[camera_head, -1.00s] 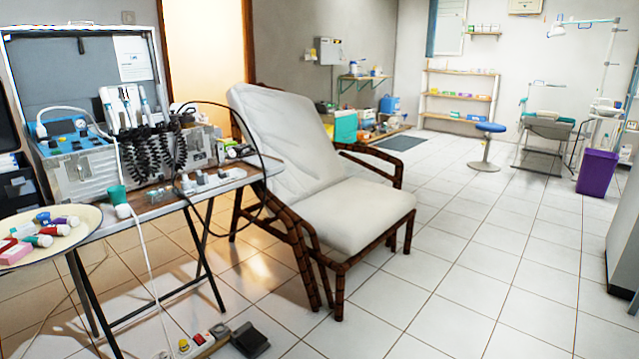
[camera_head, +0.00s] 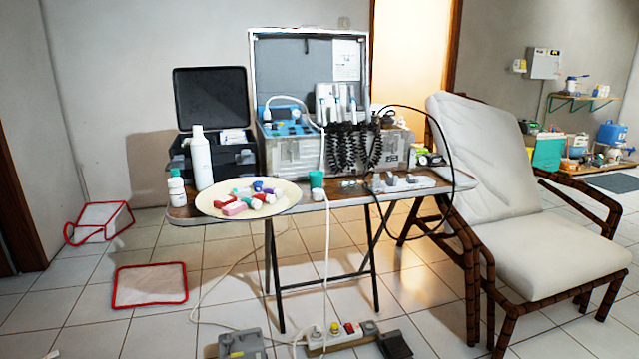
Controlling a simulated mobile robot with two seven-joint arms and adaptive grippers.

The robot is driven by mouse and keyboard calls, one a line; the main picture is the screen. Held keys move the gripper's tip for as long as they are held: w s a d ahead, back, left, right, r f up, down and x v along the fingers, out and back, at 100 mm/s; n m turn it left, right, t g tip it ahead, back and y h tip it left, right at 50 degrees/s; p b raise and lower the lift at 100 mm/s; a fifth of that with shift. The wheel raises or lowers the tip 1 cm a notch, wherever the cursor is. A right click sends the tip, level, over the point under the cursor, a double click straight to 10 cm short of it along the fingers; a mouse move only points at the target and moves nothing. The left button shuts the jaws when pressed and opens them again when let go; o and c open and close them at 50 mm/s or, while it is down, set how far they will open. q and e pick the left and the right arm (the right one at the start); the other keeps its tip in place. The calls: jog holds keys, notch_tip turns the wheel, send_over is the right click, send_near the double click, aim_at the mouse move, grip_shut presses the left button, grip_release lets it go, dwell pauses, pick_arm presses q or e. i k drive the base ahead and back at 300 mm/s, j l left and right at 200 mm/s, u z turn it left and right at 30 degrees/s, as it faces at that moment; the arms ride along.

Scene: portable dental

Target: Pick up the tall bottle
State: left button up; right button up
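A tall white bottle (camera_head: 201,160) stands upright at the left end of the folding table (camera_head: 398,192). A shorter white bottle (camera_head: 176,187) stands just left of it, near the table's left edge. The tall bottle is in front of an open black case (camera_head: 211,98). A cream plate (camera_head: 290,204) holding several small coloured items lies to its right and nearer to me. Neither of my grippers is in view.
An open dental unit case (camera_head: 293,155) with coiled hoses stands mid-table. A cable loops off the right side. A power strip (camera_head: 341,338) and pedal (camera_head: 394,345) lie on the floor below. A reclining chair (camera_head: 540,240) stands right. Red-edged items (camera_head: 150,285) lie on the floor left.

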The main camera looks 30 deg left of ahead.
aim_at(198, 145)
jog(key=u, duration=1.7)
jog(key=i+j+u, duration=0.2)
jog(key=i+j, duration=0.35)
jog(key=j, duration=0.15)
